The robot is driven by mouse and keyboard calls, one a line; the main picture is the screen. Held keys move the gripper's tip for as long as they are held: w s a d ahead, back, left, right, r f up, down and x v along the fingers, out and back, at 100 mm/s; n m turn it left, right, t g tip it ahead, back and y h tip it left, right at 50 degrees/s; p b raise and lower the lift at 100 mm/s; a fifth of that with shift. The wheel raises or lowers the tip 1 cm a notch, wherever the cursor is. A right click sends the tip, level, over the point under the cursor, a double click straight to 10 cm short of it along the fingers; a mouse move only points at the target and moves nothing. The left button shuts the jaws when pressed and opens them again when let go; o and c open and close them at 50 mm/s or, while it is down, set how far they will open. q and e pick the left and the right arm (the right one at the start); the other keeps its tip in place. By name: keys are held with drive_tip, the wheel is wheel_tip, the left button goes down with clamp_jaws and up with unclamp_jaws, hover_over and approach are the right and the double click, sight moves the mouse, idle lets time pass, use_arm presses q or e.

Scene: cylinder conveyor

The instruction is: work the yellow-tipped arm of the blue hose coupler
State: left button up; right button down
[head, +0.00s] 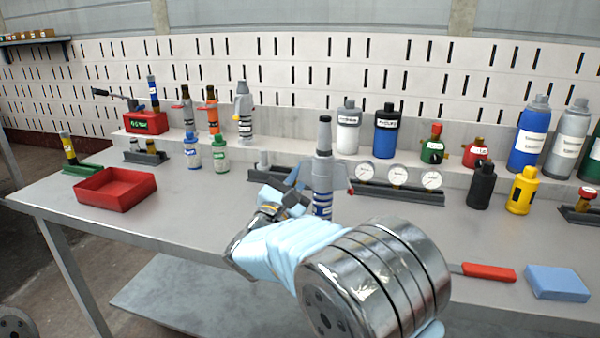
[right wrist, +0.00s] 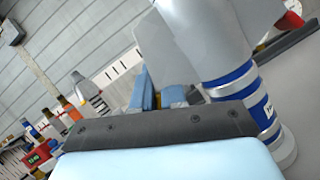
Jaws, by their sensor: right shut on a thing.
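The blue hose coupler (head: 322,178) stands upright on the bench, a grey body with blue bands and a dark top. A small red part shows on its right side. My right gripper (head: 292,190) is at its left side, shut on its arm; the yellow tip is mostly hidden by the fingers. In the right wrist view the coupler (right wrist: 238,92) stands close beyond the gripper's dark edge, with a flat grey part reaching up left from it. My left gripper is not in view.
Three gauges on a dark rail (head: 398,190) stand right of the coupler. A red tray (head: 117,197) lies at the left. A red-handled tool (head: 488,272) and a blue block (head: 556,283) lie front right. Bottles and valves line the back shelf.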

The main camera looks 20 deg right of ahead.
idle(0.3)
drive_tip(key=c, duration=1.3)
unclamp_jaws()
drive_tip(key=shift+o, duration=0.2)
